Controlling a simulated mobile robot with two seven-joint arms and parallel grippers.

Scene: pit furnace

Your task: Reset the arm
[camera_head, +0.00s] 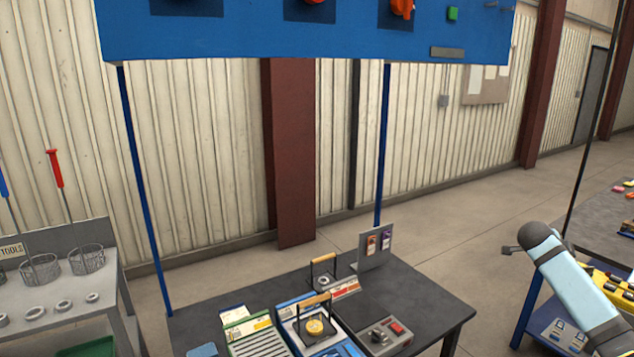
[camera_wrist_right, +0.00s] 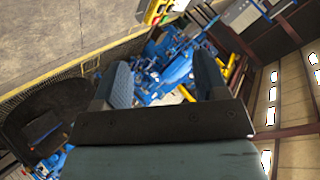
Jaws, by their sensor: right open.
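My right arm (camera_head: 578,285) enters at the lower right in the camera_head view, raised to the right of the dark table. It is pale blue with a dark rounded end; no gripper fingers can be made out there. In the right wrist view my right gripper (camera_wrist_right: 161,80) shows two blue-grey fingers spread apart, with nothing between them. Blue machinery (camera_wrist_right: 175,65) shows in the background beyond the fingers. My left arm and left gripper are not in view.
A dark table (camera_head: 420,300) holds a control box (camera_head: 385,336), manuals and small devices. A blue panel (camera_head: 300,35) on blue posts stands above it. A grey bench (camera_head: 50,325) with wire baskets and rings is at left. Another cluttered table (camera_head: 600,215) is at right.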

